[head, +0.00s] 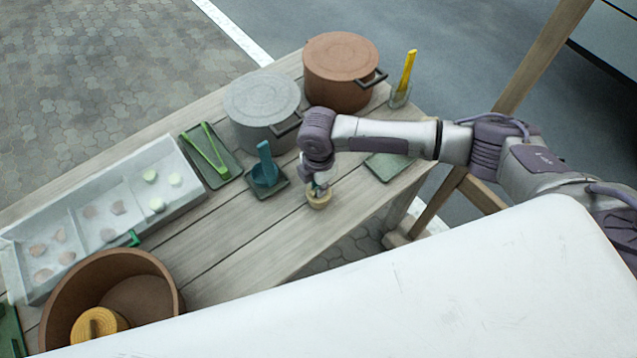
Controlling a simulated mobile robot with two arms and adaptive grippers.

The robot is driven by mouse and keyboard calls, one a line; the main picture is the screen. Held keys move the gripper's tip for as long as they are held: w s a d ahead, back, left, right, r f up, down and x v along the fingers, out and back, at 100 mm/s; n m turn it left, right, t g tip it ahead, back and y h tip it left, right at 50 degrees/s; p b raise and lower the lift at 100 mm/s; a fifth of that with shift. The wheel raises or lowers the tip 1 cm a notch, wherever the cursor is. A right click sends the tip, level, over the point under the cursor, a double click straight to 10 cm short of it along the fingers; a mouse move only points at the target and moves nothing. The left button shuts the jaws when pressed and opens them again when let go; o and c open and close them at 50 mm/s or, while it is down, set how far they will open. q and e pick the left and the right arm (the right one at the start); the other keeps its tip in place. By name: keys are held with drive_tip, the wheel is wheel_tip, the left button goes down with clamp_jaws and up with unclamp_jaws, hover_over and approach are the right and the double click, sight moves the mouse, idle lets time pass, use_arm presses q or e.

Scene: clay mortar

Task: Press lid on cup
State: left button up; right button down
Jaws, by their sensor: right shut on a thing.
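My right gripper (318,186) points down over the table, with its arm coming in from the right. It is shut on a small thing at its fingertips. A small tan round piece (319,203), which looks like the cup or its lid, is right at and under the fingertips. The gripper covers its upper part, so I cannot tell lid from cup or whether a lid is seated. My left gripper is not in view.
On the wooden table (250,245) stand a grey pot (262,97), a brown pot (341,62), a teal holder (265,172), green tongs (208,150), a sectioned tray (75,212) and a large brown bowl (60,283). The table is bare left of and below the gripper.

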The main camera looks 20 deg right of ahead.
idle(0.4)
drive_tip(key=c, duration=0.6)
unclamp_jaws()
drive_tip(key=shift+c, duration=0.2)
drive_tip(key=shift+r+p, duration=3)
drive_tip(key=shift+p, duration=0.4)
clamp_jaws()
